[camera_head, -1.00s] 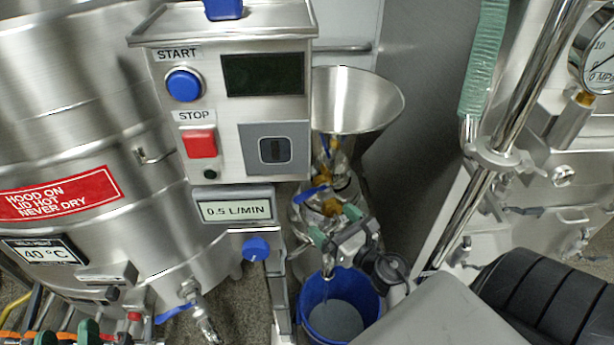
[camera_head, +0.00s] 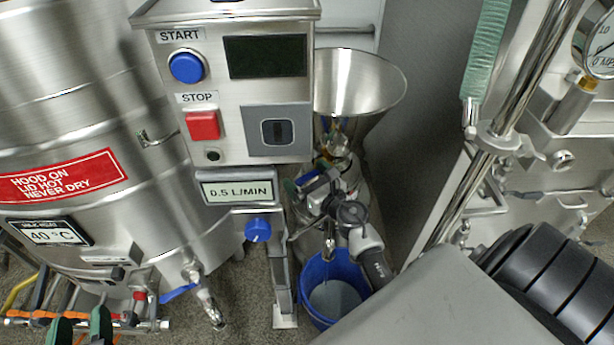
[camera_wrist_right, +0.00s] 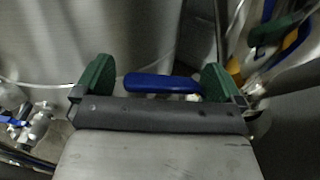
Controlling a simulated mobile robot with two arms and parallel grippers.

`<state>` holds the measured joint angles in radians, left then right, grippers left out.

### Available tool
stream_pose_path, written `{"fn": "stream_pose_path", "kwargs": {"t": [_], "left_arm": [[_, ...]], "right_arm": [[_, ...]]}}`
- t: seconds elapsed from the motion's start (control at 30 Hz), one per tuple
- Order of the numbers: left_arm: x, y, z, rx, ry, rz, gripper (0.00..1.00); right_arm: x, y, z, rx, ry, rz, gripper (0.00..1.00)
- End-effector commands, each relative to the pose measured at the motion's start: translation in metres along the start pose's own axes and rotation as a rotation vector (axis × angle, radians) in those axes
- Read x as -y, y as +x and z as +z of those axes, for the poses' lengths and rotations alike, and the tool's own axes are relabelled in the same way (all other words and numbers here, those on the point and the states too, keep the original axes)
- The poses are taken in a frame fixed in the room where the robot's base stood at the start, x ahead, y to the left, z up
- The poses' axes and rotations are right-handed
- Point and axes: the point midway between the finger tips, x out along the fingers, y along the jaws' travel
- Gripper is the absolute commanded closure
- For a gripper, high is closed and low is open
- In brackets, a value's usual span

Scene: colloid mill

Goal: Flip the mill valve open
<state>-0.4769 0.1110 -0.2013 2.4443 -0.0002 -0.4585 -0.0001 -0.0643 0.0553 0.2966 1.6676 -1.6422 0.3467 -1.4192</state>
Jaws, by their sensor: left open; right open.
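The mill is a steel unit with a wide funnel hopper (camera_head: 362,88) and a narrow body below it, largely hidden behind my right arm. Its blue valve lever (camera_wrist_right: 160,84) shows in the right wrist view, lying crosswise between the two green fingertips. My right gripper (camera_wrist_right: 158,78) is open around the lever; I cannot tell if a finger touches it. In the head view this gripper (camera_head: 318,184) is at the mill body under the hopper. My left gripper (camera_head: 82,328) is open and empty at the lower left, its green fingertips near the floor-side pipes.
A control box with a blue START button (camera_head: 186,66) and red STOP button (camera_head: 203,125) stands left of the hopper. A blue bucket (camera_head: 318,310) holding grey liquid is below the mill. A steel tank (camera_head: 100,115) fills the left; a pipe (camera_head: 500,140) rises at right.

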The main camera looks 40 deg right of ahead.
Motion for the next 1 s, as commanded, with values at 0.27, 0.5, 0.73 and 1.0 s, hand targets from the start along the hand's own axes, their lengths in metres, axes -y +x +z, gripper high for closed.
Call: {"fn": "stream_pose_path", "kwargs": {"t": [0.27, 0.5, 0.73, 1.0], "left_arm": [[0.0, 0.0, 0.0, -0.001, -0.001, 0.0, 0.52], [0.0, 0.0, 0.0, -0.001, -0.001, 0.001, 0.52], [-0.001, 0.002, -0.006, -0.058, 0.0, 0.003, 0.52], [-0.006, 0.001, -0.033, -0.277, -0.006, 0.016, 0.52]], "right_arm": [[0.0, 0.0, 0.0, 0.0, 0.0, 0.0, 0.26], [0.0, -0.001, 0.0, 0.0, 0.0, 0.0, 0.62], [0.001, -0.003, -0.002, 0.0, -0.003, 0.026, 0.7], [0.002, -0.009, -0.001, 0.001, -0.003, 0.119, 0.7]]}}
